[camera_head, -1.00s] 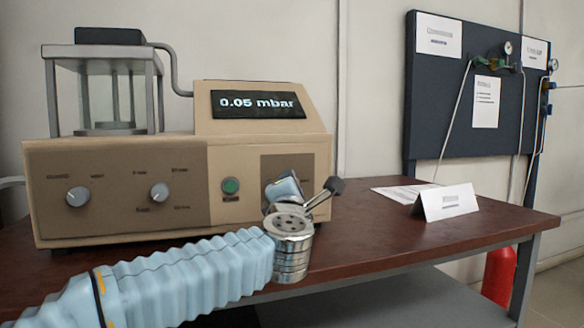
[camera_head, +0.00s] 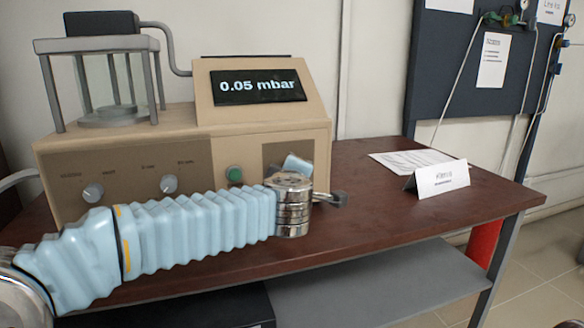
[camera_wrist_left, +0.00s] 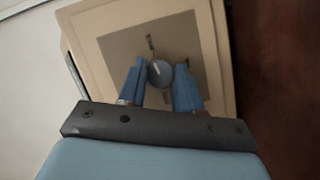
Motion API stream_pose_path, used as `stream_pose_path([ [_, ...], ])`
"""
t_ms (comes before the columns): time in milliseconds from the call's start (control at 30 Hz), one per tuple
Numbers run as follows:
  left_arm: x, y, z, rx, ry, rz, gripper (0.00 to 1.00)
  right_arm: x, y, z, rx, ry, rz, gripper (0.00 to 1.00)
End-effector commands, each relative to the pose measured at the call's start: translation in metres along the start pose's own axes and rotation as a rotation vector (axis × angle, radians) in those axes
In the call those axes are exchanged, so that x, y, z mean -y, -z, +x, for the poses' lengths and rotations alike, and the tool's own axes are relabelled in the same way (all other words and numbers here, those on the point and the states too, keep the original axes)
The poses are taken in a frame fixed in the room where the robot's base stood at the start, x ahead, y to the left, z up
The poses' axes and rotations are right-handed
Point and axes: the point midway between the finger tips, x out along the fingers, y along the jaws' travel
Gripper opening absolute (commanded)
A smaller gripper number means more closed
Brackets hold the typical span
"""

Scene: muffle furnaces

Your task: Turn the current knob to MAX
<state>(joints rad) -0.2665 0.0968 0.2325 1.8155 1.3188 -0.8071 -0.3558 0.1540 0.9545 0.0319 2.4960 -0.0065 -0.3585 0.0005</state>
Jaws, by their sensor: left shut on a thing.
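A round grey knob (camera_wrist_left: 160,73) sits on a dark square panel (camera_wrist_left: 122,50) of the beige machine, in the left wrist view. My left gripper (camera_wrist_left: 160,68) has its two blue fingers on either side of this knob and is shut on it. A light pointer line shows on the knob's face. In the head view, my left gripper (camera_head: 297,163) is at the machine's right front panel (camera_head: 272,158), and my wrist hides the knob. My right gripper is not in view.
The beige machine (camera_head: 120,150) has two other knobs (camera_head: 92,192) (camera_head: 169,184), a green button (camera_head: 234,174) and a display (camera_head: 258,87) reading 0.05 mbar. The brown table's (camera_head: 360,225) front right is clear.

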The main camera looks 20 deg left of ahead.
Motion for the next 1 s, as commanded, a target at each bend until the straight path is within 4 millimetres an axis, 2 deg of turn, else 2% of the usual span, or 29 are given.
stream_pose_path([
  [367,0.0,-0.0017,0.0,0.002,0.055,0.133,0.03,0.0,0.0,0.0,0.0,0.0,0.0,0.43],
  [867,0.0005,-0.0019,0.0001,0.003,0.063,0.15,0.03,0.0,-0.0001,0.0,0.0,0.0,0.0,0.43],
  [900,0.0005,-0.0019,0.0001,0.003,0.063,0.15,0.36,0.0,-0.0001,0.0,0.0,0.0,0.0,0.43],
  [1000,0.0003,-0.0016,0.0001,0.002,0.062,0.15,0.52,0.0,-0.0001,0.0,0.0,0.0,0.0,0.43],
])
